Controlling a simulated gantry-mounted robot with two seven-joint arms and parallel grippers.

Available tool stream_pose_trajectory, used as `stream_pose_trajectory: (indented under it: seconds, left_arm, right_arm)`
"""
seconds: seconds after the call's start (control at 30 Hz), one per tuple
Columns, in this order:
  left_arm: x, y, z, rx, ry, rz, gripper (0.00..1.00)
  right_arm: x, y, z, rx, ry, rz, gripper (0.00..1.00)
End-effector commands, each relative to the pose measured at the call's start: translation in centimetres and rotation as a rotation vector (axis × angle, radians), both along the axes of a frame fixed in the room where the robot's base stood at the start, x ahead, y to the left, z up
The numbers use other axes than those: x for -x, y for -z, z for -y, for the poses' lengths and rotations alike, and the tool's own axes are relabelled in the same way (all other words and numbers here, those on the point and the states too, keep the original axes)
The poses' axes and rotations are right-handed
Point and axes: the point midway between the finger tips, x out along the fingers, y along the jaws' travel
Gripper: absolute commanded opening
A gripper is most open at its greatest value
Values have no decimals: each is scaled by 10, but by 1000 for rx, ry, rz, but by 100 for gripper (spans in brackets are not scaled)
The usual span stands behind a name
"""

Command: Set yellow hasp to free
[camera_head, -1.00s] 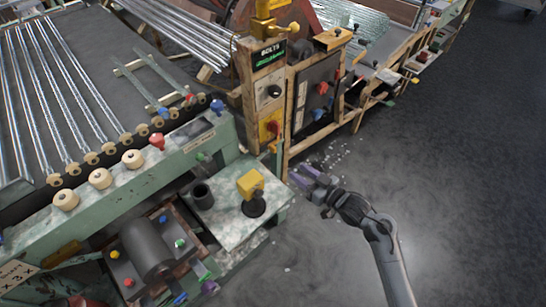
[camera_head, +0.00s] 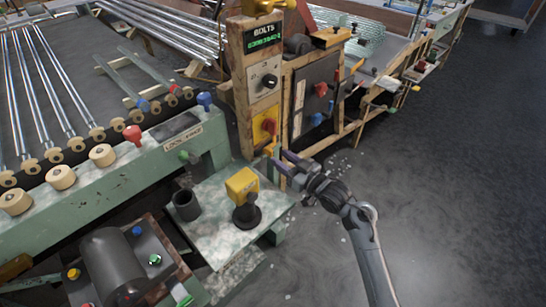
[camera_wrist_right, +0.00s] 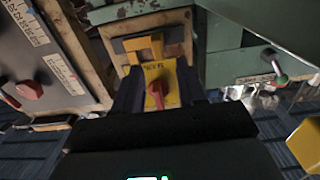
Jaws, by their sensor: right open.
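The yellow hasp (camera_head: 269,149) is a small yellow-orange piece low on the wooden post, just below a yellow plate with a red knob (camera_head: 268,127). In the right wrist view the hasp (camera_wrist_right: 144,47) looks like a bent yellow bracket on a wooden-framed panel. The yellow plate and its red knob (camera_wrist_right: 157,92) show between my fingers there. My right gripper (camera_head: 282,163) is open and empty, its fingertips close to the hasp and partly overlapping it in the head view. I cannot tell whether they touch. My left gripper is not in view.
The wooden post carries a BOLTS display (camera_head: 264,37) and a dial (camera_head: 268,81). A yellow block on a black stand (camera_head: 243,190) and a dark cup (camera_head: 187,205) are on the green side table (camera_head: 213,232). Open floor (camera_head: 440,200) lies to the right.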

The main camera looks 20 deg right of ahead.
Motion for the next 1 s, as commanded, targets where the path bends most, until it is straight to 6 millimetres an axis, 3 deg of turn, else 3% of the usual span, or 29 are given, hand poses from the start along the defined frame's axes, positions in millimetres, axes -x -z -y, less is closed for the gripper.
stream_pose_trajectory:
  seconds: [0.3, 0.73, 0.77, 1.0]
  left_arm:
    - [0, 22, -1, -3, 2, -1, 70]
    - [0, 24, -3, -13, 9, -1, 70]
    - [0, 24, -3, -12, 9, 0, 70]
    - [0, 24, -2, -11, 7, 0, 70]
  right_arm:
    - [-36, 2, -16, -1, 0, 0, 40]
    - [-43, 0, -19, 0, 1, 0, 40]
    - [-43, 0, -19, 0, 1, 0, 39]
    - [-43, 0, -19, 0, 1, 0, 2]
